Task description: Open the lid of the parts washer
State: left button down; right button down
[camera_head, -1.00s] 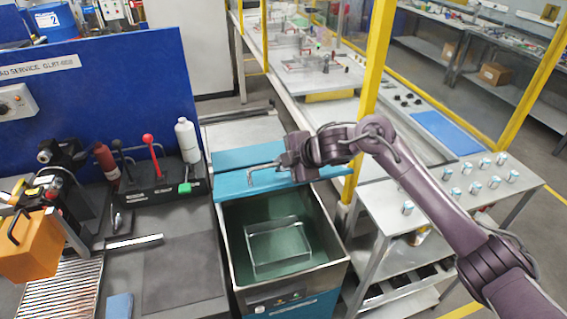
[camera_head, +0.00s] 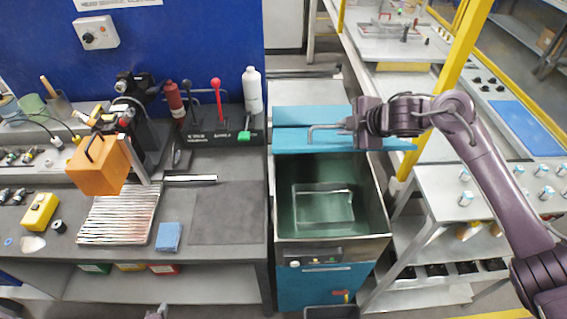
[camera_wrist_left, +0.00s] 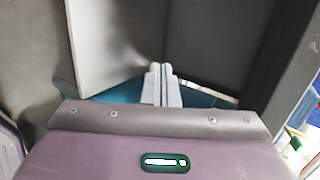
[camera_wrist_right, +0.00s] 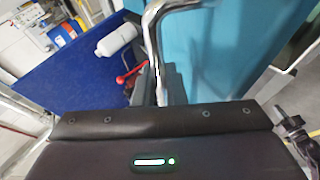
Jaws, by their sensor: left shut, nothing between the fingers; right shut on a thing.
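The parts washer (camera_head: 282,220) is a steel tub with a blue front, and its green inside and a wire basket (camera_head: 325,208) are in plain sight. Its blue lid (camera_head: 300,142) is raised at the back edge of the tub. A chrome bar handle (camera_head: 318,127) is on the lid and shows large in the right wrist view (camera_wrist_right: 152,30). My right gripper (camera_head: 352,125) is shut on the handle. My left gripper (camera_wrist_left: 162,72) is shut and empty in the left wrist view, low beside grey panels. Only a bit of my left arm shows at the head view's bottom edge.
A workbench (camera_head: 235,210) left of the washer holds an orange box (camera_head: 100,168), a ribbed tray (camera_head: 118,215), and a white bottle (camera_head: 251,90). A metal cart (camera_head: 440,190) and yellow post (camera_head: 440,95) stand close on the right.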

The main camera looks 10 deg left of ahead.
pick_arm(q)
jog(key=w+a+r+m+t, duration=0.1)
jog(key=w+r+m+t, duration=0.1)
jog(key=r+m, duration=0.2)
jog(key=w+a+r+m+t+h, duration=0.1)
jog(key=w+r+m+t, duration=0.1)
jog(key=r, duration=0.3)
jog(key=w+a+r+m+t, duration=0.1)
jog(key=w+r+m+t, duration=0.1)
jog(key=r+m, duration=0.3)
jog(key=shift+a+r+m+t, duration=0.2)
jog(key=shift+r+m+t, duration=0.05)
jog(key=shift+m+t, duration=0.05)
jog(key=w+d+r+m+t+h, duration=0.1)
jog(key=d+r+m+t+h, duration=0.35)
jog(key=r+m+h, duration=1)
jog(key=w+d+r+n+g+h, duration=0.15)
jog(key=w+d, duration=0.25)
jog(key=d, duration=0.5)
jog(key=w+d+r+n+g+h, duration=0.1)
jog(key=w+d+r+g+h, duration=0.15)
jog(key=w+d, duration=0.4)
jog(key=w+d+r+n+g+h, duration=0.1)
jog(key=w+d+h, duration=0.15)
jog(key=d, duration=0.75)
jog(key=a+r+x, duration=0.2)
jog(key=x, duration=1.1)
jog(key=shift+n+h, duration=0.3)
jog(key=shift+w+f, duration=0.1)
jog(key=shift+w, duration=0.05)
